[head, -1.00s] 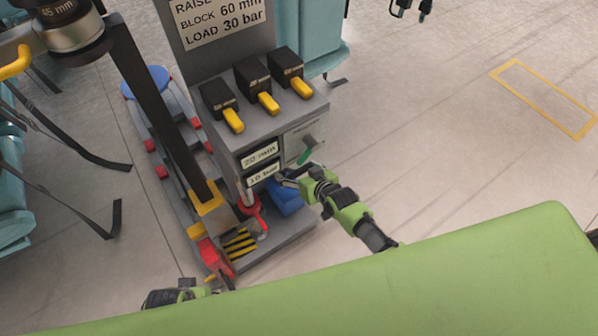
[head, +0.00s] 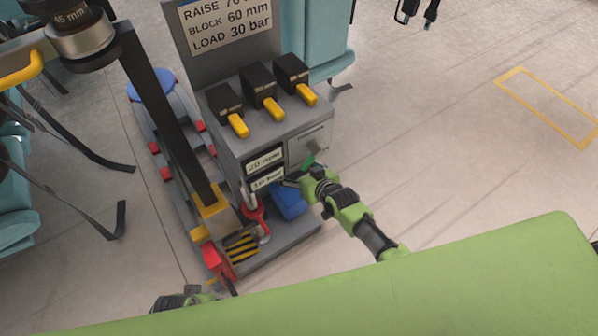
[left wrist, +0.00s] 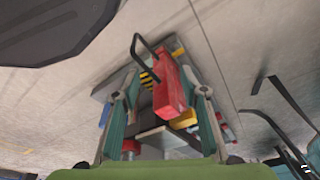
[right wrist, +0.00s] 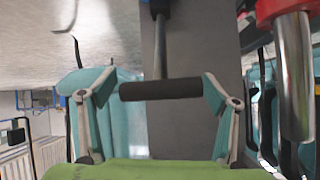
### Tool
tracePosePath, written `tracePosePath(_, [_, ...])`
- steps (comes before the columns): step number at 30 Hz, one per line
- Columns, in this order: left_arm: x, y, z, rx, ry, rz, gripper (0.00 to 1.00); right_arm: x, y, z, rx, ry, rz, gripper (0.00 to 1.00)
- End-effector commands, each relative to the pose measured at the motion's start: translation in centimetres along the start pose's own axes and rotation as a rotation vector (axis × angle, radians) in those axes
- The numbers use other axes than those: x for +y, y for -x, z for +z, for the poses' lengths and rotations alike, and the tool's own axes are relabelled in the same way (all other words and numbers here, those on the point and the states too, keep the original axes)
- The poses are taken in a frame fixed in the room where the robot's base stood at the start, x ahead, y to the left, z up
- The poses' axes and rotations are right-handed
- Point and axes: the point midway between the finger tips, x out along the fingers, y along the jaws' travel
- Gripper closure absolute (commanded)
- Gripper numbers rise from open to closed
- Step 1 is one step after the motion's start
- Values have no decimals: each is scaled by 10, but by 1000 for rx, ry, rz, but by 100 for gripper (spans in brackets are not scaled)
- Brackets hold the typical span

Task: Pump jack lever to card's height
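The card (head: 231,22) on the grey jack console (head: 225,140) reads RAISE 70 mm, BLOCK 60 mm, LOAD 30 bar. Its top line is partly cut off. Two displays (head: 266,161) on the console front seem to read 20 mm and 10 bar. In the right wrist view a lever with a black cross grip (right wrist: 160,89) lies between the spread fingers of my right gripper (right wrist: 158,85); contact is unclear. My right gripper is beside the displays in the head view (head: 300,184). My left gripper (left wrist: 160,90) is open around a red block (left wrist: 170,85) with a black loop handle; contact is unclear.
Three black blocks with yellow handles (head: 269,106) sit on the console top. A dark post (head: 165,110) stands left. Open floor (head: 430,130) lies to the right.

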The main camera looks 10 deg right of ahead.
Motion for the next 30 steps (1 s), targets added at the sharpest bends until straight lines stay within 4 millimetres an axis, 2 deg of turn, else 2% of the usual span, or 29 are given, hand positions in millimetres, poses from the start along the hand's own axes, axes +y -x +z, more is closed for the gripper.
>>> tracePosePath(1, [0, 0, 0, 0, 0, 0, 60, 0, 0, -5, 7, 1, 0, 6])
tracePosePath(11, [0, 0, -2, 3, 1, 0, 60, 0, 0, 2, -5, -1, 0, 6])
tracePosePath(16, [0, 0, -2, 3, 1, 0, 60, 0, 8, 3, -7, -1, -1, 6])
tracePosePath(20, [0, 0, -1, 2, 1, 0, 60, -1, 22, 4, -7, -2, -2, 6])
tracePosePath(30, [0, 0, -1, 1, 1, 0, 60, 0, 76, 2, -5, 0, 0, 6])
